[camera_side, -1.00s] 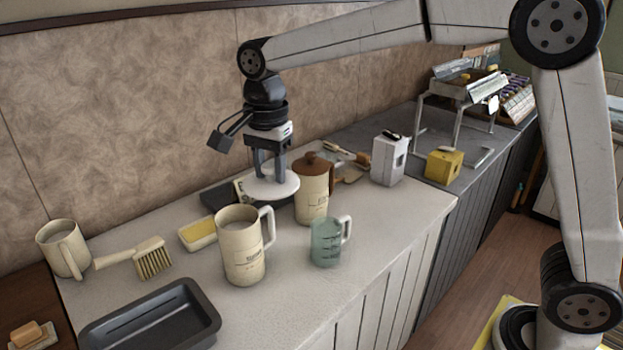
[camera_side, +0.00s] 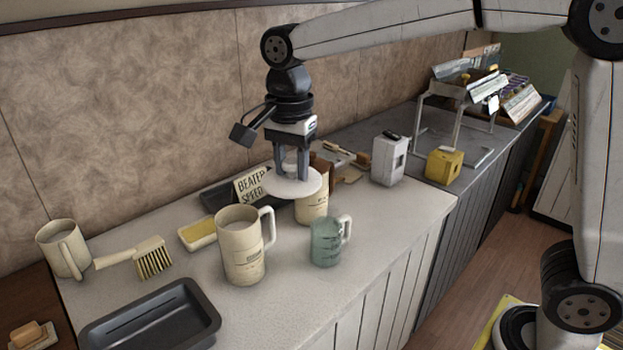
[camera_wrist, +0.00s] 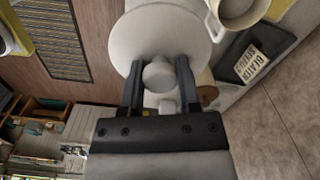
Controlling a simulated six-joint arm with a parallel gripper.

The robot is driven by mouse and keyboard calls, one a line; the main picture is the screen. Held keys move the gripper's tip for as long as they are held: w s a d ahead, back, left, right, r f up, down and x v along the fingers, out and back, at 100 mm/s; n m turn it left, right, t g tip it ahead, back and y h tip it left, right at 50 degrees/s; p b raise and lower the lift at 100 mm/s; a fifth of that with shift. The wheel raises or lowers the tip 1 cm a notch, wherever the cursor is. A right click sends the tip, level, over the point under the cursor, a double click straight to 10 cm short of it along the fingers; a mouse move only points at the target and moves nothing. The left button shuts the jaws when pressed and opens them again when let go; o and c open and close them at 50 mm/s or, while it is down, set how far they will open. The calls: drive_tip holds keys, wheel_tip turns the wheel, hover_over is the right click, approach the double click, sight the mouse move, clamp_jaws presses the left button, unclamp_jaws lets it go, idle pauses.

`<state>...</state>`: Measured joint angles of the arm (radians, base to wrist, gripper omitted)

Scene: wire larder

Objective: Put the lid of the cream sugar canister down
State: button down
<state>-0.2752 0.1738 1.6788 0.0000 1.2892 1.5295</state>
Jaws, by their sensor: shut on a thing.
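The lid (camera_side: 293,183) is a round cream disc with a knob. My gripper (camera_side: 292,172) is shut on its knob and holds it level in the air above the counter. In the wrist view the lid (camera_wrist: 160,38) and its knob (camera_wrist: 158,75) sit between my gripper's fingers (camera_wrist: 158,82). In the side view an open cream canister (camera_side: 242,245) with a handle stands to the lower left of the lid. Another cream canister with a brown top (camera_side: 312,208) is partly hidden behind the lid.
A green measuring jug (camera_side: 326,242) stands to the right front. A cream mug (camera_side: 64,248), brush (camera_side: 150,258), yellow sponge dish (camera_side: 198,233) and dark tray (camera_side: 150,322) lie to the left. A "BEATER SPEED" card (camera_side: 250,186) stands behind. The counter's front right is clear.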

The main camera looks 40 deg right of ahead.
drive_tip(key=shift+d, duration=0.1)
drive_tip(key=s+d+f, duration=0.1)
drive_tip(key=d+f, duration=0.3)
drive_tip(key=d, duration=0.4)
drive_tip(key=s+d+f, duration=0.1)
drive_tip(key=d+f, duration=0.3)
drive_tip(key=d, duration=0.3)
drive_tip(key=s+d+f, duration=0.7)
drive_tip(key=s+d, duration=0.2)
drive_tip(key=d, duration=0.4)
drive_tip(key=shift+s+m, duration=0.2)
drive_tip(key=shift+m, duration=0.1)
drive_tip(key=w+d+f, duration=0.1)
drive_tip(key=w+f, duration=0.1)
drive_tip(key=w, duration=0.1)
drive_tip(key=w+d+f, duration=0.2)
drive_tip(key=w+f, duration=0.1)
drive_tip(key=w, duration=0.1)
drive_tip(key=w+d+f, duration=0.1)
drive_tip(key=w+f, duration=0.2)
drive_tip(key=w, duration=0.1)
drive_tip(key=shift+w+d+f, duration=0.15)
drive_tip(key=shift+w+d, duration=0.1)
drive_tip(key=shift+d, duration=0.1)
drive_tip(key=shift+w+d+f, duration=0.2)
drive_tip(key=shift+w+f, duration=0.3)
drive_tip(key=shift+f, duration=0.05)
drive_tip(key=shift+f, duration=0.1)
